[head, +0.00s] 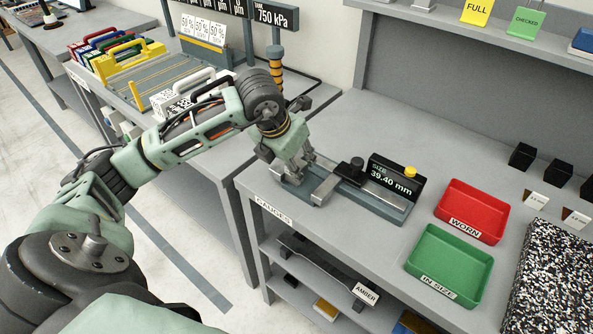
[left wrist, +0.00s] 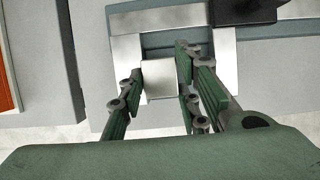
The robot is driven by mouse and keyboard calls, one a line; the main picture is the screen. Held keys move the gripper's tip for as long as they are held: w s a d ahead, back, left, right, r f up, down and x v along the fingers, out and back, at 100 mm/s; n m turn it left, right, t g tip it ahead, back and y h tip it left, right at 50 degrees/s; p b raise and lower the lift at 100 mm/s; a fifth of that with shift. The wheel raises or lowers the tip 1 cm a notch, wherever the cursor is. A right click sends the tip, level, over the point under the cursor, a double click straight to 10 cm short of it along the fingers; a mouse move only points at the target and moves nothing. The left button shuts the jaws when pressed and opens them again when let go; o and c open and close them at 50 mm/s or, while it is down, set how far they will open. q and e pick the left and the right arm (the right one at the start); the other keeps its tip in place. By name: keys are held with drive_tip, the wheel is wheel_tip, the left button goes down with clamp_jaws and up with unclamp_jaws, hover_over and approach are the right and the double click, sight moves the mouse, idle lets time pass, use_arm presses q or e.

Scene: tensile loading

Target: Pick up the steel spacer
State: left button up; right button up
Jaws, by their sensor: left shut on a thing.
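The steel spacer (left wrist: 158,80) is a pale metal block between the fingers of my left gripper in the left wrist view. My left gripper (head: 303,172) is shut on it at the left end of the measuring gauge. In the head view the fingers largely hide the spacer. The gauge (head: 392,212) has a blue-grey base, metal jaws and a black display (head: 396,180) reading 39.40 mm. In the left wrist view the spacer sits between the gauge's two metal jaws; I cannot tell whether it touches them. My right gripper is in neither view.
A red tray marked WORN (head: 470,208) and a green tray marked IN SIZE (head: 445,262) stand right of the gauge. A speckled black-and-white panel (head: 550,280) lies at the far right. Small black blocks (head: 522,156) stand at the back. Lower shelves hold several items.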

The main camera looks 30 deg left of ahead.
sight(298, 166)
use_arm(q)
clamp_jaws()
drive_tip(key=shift+w+r, duration=0.1)
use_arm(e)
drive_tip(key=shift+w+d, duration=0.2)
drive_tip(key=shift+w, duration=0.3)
use_arm(q)
drive_tip(key=shift+r, duration=0.5)
drive_tip(key=r, duration=0.2)
drive_tip(key=r+b, duration=0.1)
drive_tip(key=shift+d+r, duration=0.2)
drive_tip(key=shift+d, duration=0.1)
drive_tip(key=d+r+b, duration=0.1)
drive_tip(key=d+r, duration=0.5)
drive_tip(key=d, duration=0.5)
drive_tip(key=shift+w+r+b, duration=0.3)
drive_tip(key=shift+w+b, duration=0.05)
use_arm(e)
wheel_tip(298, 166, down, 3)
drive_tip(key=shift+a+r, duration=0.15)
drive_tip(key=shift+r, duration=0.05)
use_arm(q)
drive_tip(key=shift+f, duration=0.1)
